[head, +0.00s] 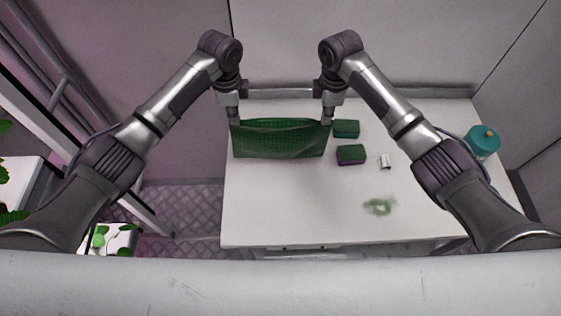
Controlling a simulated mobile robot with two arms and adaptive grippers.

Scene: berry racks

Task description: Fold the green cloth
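The green cloth (280,142) hangs between my two grippers at the back left of the white table (300,210). Its top edge sags slightly in the middle, and its lower part reaches down to or just over the table top. My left gripper (234,121) is at the cloth's upper left corner and appears shut on it. My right gripper (327,120) is at the upper right corner and appears shut on it too. The fingertips are small in this view.
A small white cylinder (385,161), a green smear (379,206) and a teal container (483,140) are further right. The table's front middle is clear.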

